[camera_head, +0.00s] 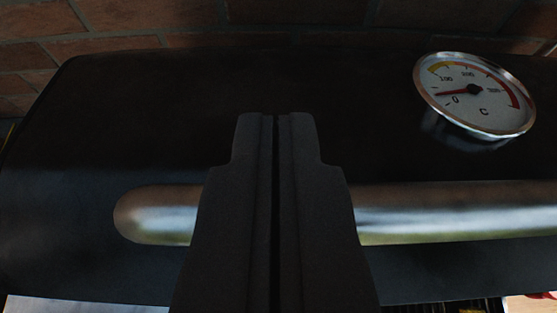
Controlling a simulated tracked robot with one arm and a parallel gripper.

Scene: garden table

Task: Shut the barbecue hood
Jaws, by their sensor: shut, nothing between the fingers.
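The barbecue hood (150,120) is dark and fills most of the view. A shiny metal handle bar (440,212) runs across its lower front, with a rounded left end. A round thermometer dial (475,95) sits on the hood at the upper right. My gripper (276,116) points at the hood from below, its two dark fingers together with nothing between them. It covers part of the handle. I cannot tell whether the fingers touch the hood. The hood's lower edge shows near the bottom, but whether it rests on the barbecue's body is not clear.
A brick wall (230,22) stands behind the hood along the top. Light surfaces (80,304) show below the hood's edge at the bottom left and bottom right. A small yellow thing shows at the far left edge.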

